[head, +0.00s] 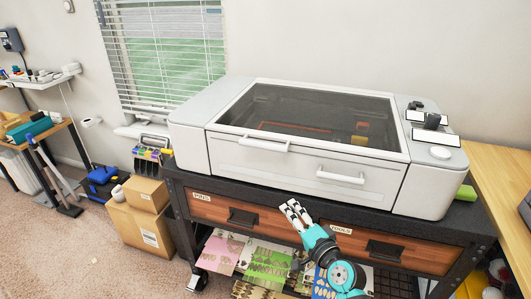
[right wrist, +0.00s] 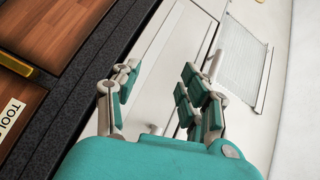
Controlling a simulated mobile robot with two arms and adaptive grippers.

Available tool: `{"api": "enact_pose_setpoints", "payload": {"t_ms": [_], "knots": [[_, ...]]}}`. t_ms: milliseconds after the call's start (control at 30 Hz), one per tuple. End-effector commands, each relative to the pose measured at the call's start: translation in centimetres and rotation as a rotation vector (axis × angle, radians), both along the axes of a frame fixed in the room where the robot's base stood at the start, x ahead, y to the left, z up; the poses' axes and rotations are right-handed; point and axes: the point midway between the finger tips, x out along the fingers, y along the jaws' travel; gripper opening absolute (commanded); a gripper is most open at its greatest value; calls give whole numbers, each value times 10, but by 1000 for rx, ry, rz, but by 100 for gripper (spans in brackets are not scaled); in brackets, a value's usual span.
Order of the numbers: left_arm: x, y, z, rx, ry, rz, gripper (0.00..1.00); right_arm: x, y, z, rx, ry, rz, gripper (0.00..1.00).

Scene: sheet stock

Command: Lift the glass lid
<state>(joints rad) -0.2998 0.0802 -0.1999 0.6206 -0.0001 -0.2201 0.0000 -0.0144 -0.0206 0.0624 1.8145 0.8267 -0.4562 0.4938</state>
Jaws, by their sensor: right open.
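The glass lid (head: 310,112) is a dark pane in a pale frame on top of a white box-shaped machine (head: 225,160), and it lies closed. A white bar handle (head: 263,144) sits at the lid's front edge, left of centre. A second white handle (head: 341,177) is on the machine's front panel. My right gripper (head: 290,207) is below and in front of the machine, apart from both handles. In the right wrist view, my right gripper (right wrist: 158,82) is open and empty, with white machine surface beyond its fingers. My left gripper is not in view.
The machine stands on a dark bench with wooden drawers (head: 218,210). Patterned sheets (head: 225,252) lie on the shelf below. Cardboard boxes (head: 145,230) stand at its left, and a wooden table (head: 505,170) is at the right. A window with blinds (head: 160,50) is behind.

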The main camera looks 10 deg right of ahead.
Motion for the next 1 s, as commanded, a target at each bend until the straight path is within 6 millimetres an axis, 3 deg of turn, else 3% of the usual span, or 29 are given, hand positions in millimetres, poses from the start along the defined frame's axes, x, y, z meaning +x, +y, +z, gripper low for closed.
{"api": "enact_pose_setpoints", "payload": {"t_ms": [33,100,200,333,467,1000], "knots": [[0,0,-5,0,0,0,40,0,-2,34,56,-63,2,44],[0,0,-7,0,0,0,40,-3,-3,69,117,-122,12,44],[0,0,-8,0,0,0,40,-6,-4,96,163,-168,22,44],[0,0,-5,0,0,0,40,0,-2,107,179,-182,26,44],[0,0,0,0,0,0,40,19,4,111,178,-181,26,44],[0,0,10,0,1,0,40,128,36,124,174,-179,26,44]]}}
